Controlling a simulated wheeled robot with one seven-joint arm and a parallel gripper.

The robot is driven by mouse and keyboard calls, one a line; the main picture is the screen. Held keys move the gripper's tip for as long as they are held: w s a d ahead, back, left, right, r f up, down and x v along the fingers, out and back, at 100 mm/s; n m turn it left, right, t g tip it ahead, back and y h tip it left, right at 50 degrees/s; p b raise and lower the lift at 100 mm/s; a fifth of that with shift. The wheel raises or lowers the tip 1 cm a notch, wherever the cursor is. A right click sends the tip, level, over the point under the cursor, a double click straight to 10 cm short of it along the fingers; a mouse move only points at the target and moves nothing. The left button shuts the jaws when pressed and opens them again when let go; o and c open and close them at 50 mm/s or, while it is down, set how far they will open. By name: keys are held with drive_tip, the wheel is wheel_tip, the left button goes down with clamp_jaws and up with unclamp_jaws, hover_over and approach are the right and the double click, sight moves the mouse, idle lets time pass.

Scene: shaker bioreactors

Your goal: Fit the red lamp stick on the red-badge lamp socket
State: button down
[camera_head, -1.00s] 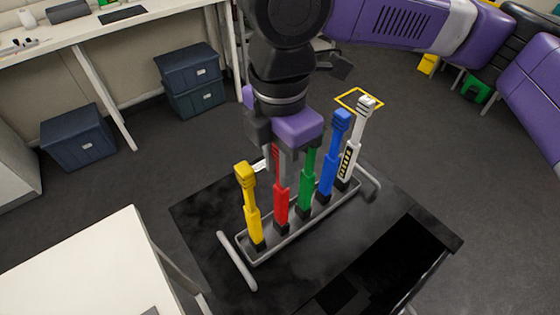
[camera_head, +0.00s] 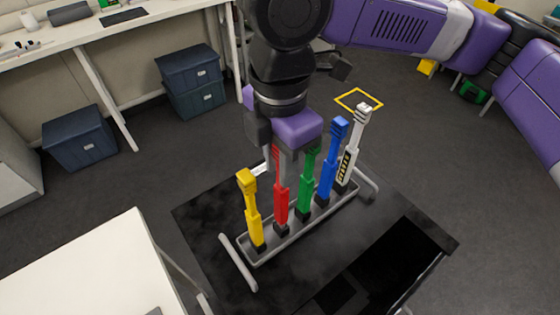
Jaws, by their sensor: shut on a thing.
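The red lamp stick (camera_head: 281,202) stands upright in a grey rack (camera_head: 297,236), between the yellow stick and the green stick. My gripper (camera_head: 282,165) is over the rack from above and is shut on the upper part of the red stick. My purple gripper body and fingers hide part of its top. The stick's lower end is still at its black holder in the rack. I cannot make out a red-badge lamp socket in this view.
A yellow stick (camera_head: 252,212), green stick (camera_head: 307,188), blue stick (camera_head: 332,165) and white stick (camera_head: 352,150) stand close by in the same rack. The rack is on a black table (camera_head: 205,212). A white table (camera_head: 90,270) is at the lower left.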

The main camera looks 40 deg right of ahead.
drive_tip(key=shift+r+p, duration=1.25)
drive_tip(key=shift+p, duration=0.2)
drive_tip(key=shift+r+p, duration=1.3)
drive_tip(key=shift+r, duration=0.15)
drive_tip(key=shift+s, duration=0.1)
idle(0.6)
